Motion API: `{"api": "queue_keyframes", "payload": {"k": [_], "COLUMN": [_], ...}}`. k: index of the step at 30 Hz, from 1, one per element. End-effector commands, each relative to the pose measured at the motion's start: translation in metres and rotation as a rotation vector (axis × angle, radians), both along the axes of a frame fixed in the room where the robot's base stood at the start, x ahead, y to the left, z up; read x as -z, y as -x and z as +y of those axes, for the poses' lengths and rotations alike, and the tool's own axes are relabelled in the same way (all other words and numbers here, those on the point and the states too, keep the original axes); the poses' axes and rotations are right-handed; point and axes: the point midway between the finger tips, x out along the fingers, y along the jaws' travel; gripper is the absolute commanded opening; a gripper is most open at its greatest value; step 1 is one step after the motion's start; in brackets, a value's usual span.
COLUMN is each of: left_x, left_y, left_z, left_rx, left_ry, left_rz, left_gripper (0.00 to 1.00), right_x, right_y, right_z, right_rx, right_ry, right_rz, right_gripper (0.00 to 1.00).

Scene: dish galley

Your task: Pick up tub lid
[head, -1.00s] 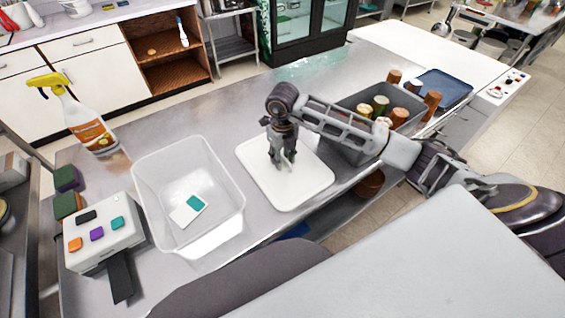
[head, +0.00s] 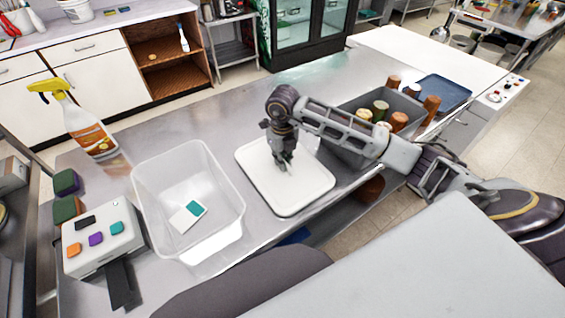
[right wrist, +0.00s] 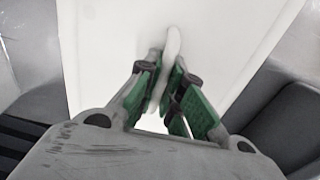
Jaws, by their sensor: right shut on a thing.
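The tub lid (head: 305,195) is a white rectangular panel with rounded corners, lying flat on the metal counter to the right of the clear tub. My right gripper (head: 284,165) points down over the lid's middle. In the right wrist view its fingers (right wrist: 168,82) are closed together on a thin upright white ridge, which looks like the lid's handle (right wrist: 173,45). The lid's white surface (right wrist: 110,40) fills the space behind the fingers. The fingers hide part of the ridge. My left gripper is not in view.
An open clear tub (head: 160,205) holding a white and teal card stands left of the lid. A grey bin (head: 345,145) with several jars is close on the right. A spray bottle (head: 85,130) and a button box (head: 105,240) stand further left.

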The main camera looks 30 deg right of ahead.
Motion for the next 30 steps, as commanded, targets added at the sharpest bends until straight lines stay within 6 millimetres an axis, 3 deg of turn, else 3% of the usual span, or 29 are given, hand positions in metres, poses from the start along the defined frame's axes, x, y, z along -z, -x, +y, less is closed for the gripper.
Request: {"api": "queue_keyframes", "payload": {"k": [18,30], "left_x": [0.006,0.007], "left_y": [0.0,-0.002], "left_z": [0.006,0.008], "left_rx": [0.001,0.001], "left_ry": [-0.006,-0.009], "left_rz": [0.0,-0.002], "left_gripper": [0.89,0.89], "right_x": [-0.076,-0.092], "right_y": [-0.001,0.0], "right_z": [0.0,0.0], "right_rx": [0.001,0.0], "right_ry": [0.0,-0.001], "right_rz": [-0.003,0.0], "right_gripper": [0.0,0.0]}}
